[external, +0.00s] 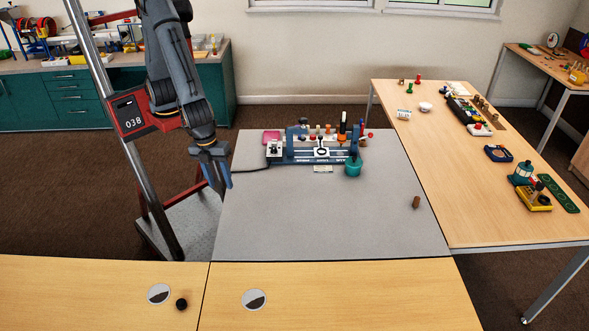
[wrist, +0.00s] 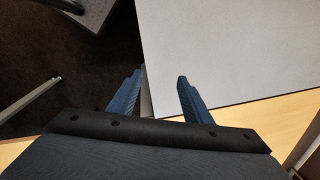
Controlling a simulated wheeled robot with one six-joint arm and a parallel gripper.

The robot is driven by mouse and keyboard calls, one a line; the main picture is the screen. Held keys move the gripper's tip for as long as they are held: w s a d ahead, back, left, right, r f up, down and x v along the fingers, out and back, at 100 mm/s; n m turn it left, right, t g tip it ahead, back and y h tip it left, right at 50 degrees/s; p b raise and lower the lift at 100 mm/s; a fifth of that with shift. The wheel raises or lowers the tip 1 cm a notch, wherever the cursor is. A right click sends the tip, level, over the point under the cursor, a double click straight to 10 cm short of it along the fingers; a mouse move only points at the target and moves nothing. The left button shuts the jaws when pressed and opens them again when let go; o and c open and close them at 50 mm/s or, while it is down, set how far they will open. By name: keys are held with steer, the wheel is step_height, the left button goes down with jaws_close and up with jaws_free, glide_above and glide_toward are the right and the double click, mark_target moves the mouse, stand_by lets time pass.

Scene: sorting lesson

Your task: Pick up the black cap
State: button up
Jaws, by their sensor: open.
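The black cap (external: 181,304) appears to be the small dark round thing on the front left wooden table, right of a round black-and-white disc. My gripper (external: 222,180) is above the left edge of the grey table, well away from the cap. In the wrist view my gripper (wrist: 157,84) has its two blue fingers apart with nothing between them. The cap does not show in the wrist view.
Two black-and-white discs (external: 159,294) (external: 254,299) lie on the front wooden tables. A blue device (external: 322,154) stands at the back of the grey table (external: 310,215). A brown cylinder (external: 416,202) stands near its right edge. The grey table's middle is clear.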

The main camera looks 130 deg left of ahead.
steer(key=w+d+f+m+t, duration=0.1)
steer(key=w+d+f+m, duration=0.1)
steer(key=w+d+m, duration=1.05)
steer(key=m+t, duration=0.2)
steer(key=m, duration=0.8)
glide_toward(181, 302)
steer(key=shift+p+x, duration=0.6)
steer(key=shift+x, duration=3.25)
jaws_close()
